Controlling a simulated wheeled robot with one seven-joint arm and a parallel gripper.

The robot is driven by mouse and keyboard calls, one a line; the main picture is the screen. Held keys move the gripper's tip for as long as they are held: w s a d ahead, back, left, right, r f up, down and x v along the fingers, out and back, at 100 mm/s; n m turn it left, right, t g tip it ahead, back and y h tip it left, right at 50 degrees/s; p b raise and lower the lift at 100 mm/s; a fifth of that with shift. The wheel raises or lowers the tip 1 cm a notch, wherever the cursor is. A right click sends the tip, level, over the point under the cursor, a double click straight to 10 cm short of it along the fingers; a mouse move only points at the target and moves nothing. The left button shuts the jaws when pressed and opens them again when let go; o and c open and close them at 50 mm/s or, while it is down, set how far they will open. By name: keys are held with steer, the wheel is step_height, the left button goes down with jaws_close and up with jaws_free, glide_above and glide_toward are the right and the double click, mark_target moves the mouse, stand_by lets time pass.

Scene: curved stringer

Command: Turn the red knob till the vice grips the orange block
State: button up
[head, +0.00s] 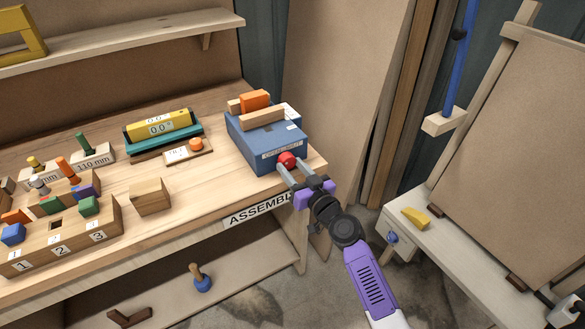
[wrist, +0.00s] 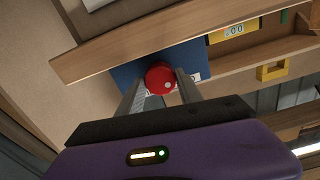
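The blue vice (head: 262,135) stands at the right end of the workbench. The orange block (head: 255,100) sits on top of it between two wooden jaws (head: 263,118); whether both jaws touch it cannot be told. The red knob (head: 287,160) is on the vice's front face. My gripper (head: 285,172) is at the knob, its two fingers on either side of it. In the wrist view the red knob (wrist: 160,78) lies between the fingertips (wrist: 160,86), with a pale dot on its face. Whether the fingers press on it is unclear. The orange block is hidden in the wrist view.
A yellow gauge (head: 160,127) reading 0.0 and a small board with an orange button (head: 195,146) are left of the vice. A wooden block (head: 150,196) and a numbered rack (head: 60,245) stand further left. A side table (head: 450,250) is at the right.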

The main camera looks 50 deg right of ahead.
steer(key=c, duration=0.6)
steer(key=shift+c, duration=0.2)
steer(key=shift+m, duration=0.4)
